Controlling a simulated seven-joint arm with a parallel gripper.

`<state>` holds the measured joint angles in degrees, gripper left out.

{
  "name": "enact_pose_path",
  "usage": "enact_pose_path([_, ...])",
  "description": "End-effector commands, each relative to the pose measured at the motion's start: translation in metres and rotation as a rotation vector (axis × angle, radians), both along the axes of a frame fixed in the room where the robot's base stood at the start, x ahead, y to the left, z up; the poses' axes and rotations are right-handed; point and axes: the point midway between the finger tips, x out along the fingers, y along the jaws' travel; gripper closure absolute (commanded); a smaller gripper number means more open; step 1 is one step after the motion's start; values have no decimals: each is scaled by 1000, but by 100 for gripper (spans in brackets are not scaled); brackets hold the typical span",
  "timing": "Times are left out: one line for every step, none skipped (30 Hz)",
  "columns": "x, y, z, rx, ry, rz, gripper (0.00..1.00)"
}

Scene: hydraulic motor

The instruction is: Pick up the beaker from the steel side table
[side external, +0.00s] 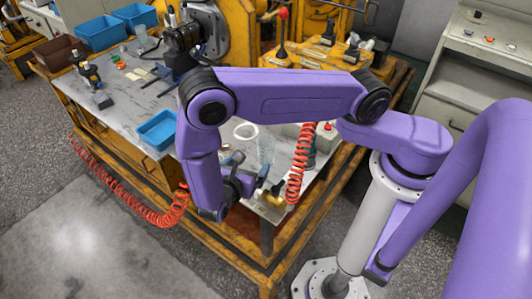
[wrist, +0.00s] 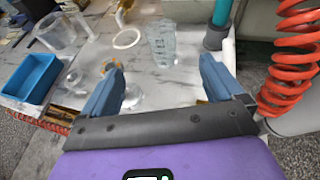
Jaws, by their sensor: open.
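In the wrist view, a clear, wide beaker-like vessel (wrist: 56,32) stands at the upper left, beyond the blue tray. A clear ribbed glass (wrist: 162,45) stands ahead of the gap between my fingers; I cannot tell for certain which is the task's beaker. My gripper (wrist: 160,72) is open, with nothing between its blue-grey fingers. In the side view, my gripper (side external: 243,186) hangs low at the near edge of the grey-topped table (side external: 118,103). Clear glassware (side external: 246,131) shows just behind it, partly hidden by my arm.
The blue tray (wrist: 30,77) lies left of my gripper. A white ring (wrist: 127,38), small clear dishes and a teal upright piece (wrist: 221,14) are near. A red coiled hose (wrist: 290,60) hangs at the right. Machinery (side external: 206,28) stands at the back.

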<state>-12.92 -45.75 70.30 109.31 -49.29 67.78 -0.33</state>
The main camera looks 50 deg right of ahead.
Motion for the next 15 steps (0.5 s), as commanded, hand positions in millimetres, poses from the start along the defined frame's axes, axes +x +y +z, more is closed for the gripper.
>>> enact_pose_path([1,-5,-2,-3,1,-2,6])
enact_pose_path([3,-8,-4,-3,1,-2,6])
enact_pose_path([4,-14,-6,-3,1,-2,6])
enact_pose_path([5,-18,-8,-4,3,-4,6])
enact_pose_path([7,-23,-10,-3,3,-4,6])
enact_pose_path([9,-30,-13,-3,2,-6,6])
enact_pose_path([11,-35,-15,-3,2,-5,6])
enact_pose_path([12,-40,-17,-4,3,-5,6])
enact_pose_path([14,-47,-20,-3,2,-5,6])
enact_pose_path([16,-52,-22,-3,2,-6,6])
enact_pose_path([17,-57,-24,-2,3,-5,6])
enact_pose_path([19,-64,-27,-2,3,-6,6])
enact_pose_path([21,-68,-30,-2,3,-5,6])
enact_pose_path([23,-73,-32,-2,2,-6,6])
enact_pose_path([25,-79,-34,-2,2,-4,6])
